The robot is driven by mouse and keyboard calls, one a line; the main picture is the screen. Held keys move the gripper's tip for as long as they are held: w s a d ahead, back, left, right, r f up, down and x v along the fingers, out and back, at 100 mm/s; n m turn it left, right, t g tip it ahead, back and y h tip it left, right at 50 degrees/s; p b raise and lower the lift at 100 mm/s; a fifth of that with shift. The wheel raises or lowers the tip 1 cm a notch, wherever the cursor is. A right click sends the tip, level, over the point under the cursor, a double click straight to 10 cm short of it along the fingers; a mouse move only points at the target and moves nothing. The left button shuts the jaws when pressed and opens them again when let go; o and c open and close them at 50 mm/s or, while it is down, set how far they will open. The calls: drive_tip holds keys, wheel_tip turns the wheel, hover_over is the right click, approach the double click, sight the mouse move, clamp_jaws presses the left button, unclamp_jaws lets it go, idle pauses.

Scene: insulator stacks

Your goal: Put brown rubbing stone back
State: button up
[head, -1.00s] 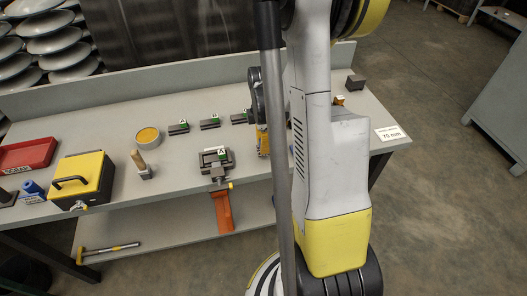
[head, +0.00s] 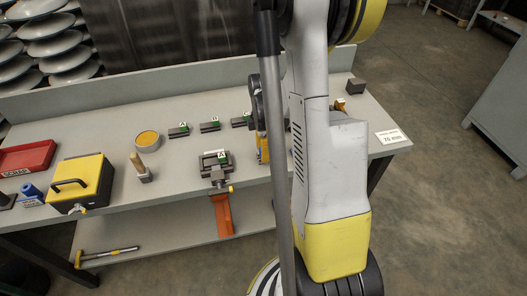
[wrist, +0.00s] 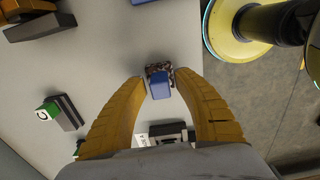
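In the wrist view my gripper (wrist: 159,77) has its two orange fingers apart, with a small blue block with a mottled brown end (wrist: 159,84) between the tips. I cannot tell whether the tips touch it or it lies below them. In the head view the gripper is mostly behind my arm; an orange finger (head: 263,148) shows. A dark brownish block (head: 355,86) lies at the bench's back right and also shows in the wrist view (wrist: 40,26). An orange-brown piece (wrist: 27,7) is beside it. I cannot tell which is the brown rubbing stone.
The grey bench (head: 100,135) holds a clamp marked A (head: 215,162), several labelled dark blocks (head: 210,127), a yellow round tin (head: 147,139), a brush (head: 141,168), a yellow box (head: 82,182) and a red scrap tray (head: 27,158). A 70 mm sign (head: 392,135) is at the right edge.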

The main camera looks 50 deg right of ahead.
wheel_tip(320, 180, up, 11)
drive_tip(key=p, duration=0.4)
drive_tip(key=s+a+r+m+t, duration=0.1)
drive_tip(key=a+r+m, duration=0.3)
drive_tip(key=a, duration=0.4)
drive_tip(key=s+a+r+m+t, duration=0.2)
drive_tip(key=a+r, duration=0.3)
drive_tip(key=a, duration=0.4)
drive_tip(key=s+a+r+m+t, duration=0.2)
drive_tip(key=a+r+m+t, duration=0.2)
drive_tip(key=a, duration=0.4)
drive_tip(key=shift+s+a+r+m, duration=0.3)
drive_tip(key=shift+r+m, duration=0.15)
drive_tip(key=shift+m, duration=0.35)
